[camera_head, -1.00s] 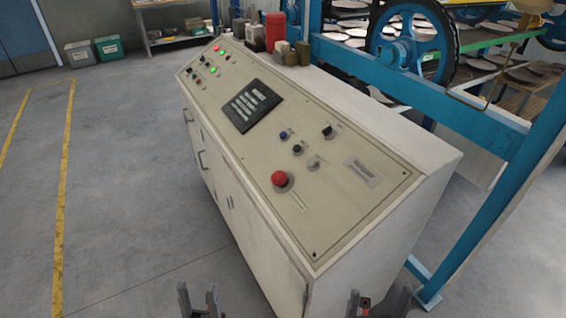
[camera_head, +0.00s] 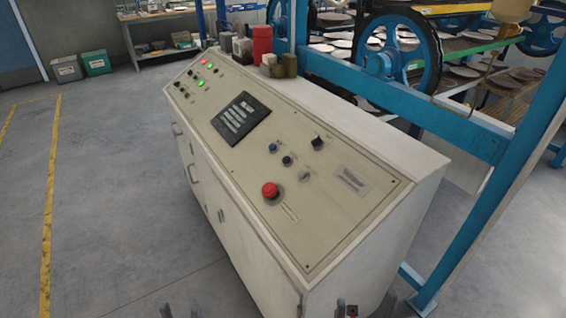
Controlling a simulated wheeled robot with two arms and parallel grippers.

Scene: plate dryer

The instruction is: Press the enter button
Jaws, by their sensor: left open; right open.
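The cream control console (camera_head: 330,262) stands in the middle with a sloping panel. A large red knob (camera_head: 270,190) is near its front edge. Beside it are a blue button (camera_head: 272,147), a dark button (camera_head: 287,160), a grey one (camera_head: 304,176) and a black knob (camera_head: 317,143). A black keypad or display (camera_head: 241,117) is in mid-panel. Small lit green and red buttons (camera_head: 203,72) are at the far end. Labels are too small to read, so I cannot tell which is enter. My open left gripper (camera_head: 180,311) and open right gripper (camera_head: 364,309) barely show at the bottom edge, apart from the panel.
A blue frame with wheels and racks of plates (camera_head: 400,50) stands behind and right of the console. A red canister (camera_head: 262,44) and small jars stand on the console's back ledge. The floor left is clear, with a yellow line (camera_head: 48,200). Bins (camera_head: 96,64) are far left.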

